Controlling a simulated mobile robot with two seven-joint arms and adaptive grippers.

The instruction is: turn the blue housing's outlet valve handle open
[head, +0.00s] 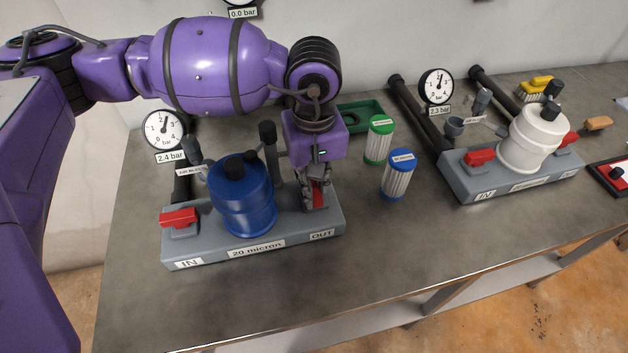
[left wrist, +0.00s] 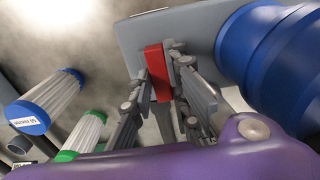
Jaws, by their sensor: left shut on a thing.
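The blue housing (head: 247,205) stands on a grey base (head: 204,255) labelled IN, 20 micron and OUT. Its red outlet valve handle (left wrist: 156,72) sits between the fingers of my left gripper (left wrist: 163,90), which is shut on it. In the head view the outlet handle (head: 318,190) is mostly hidden by my left gripper (head: 316,198), which reaches down from above. The red inlet handle (head: 179,217) lies across the base at the IN end. The gauge (head: 164,128) behind the blue housing is labelled 2.4 bar. My right gripper is out of view.
A blue-capped filter (head: 398,178) and a green-capped filter (head: 379,140) stand right of my left gripper, near a green tray (head: 352,115). A white housing (head: 533,137) with red handles stands farther right. The bench front (head: 370,250) is clear.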

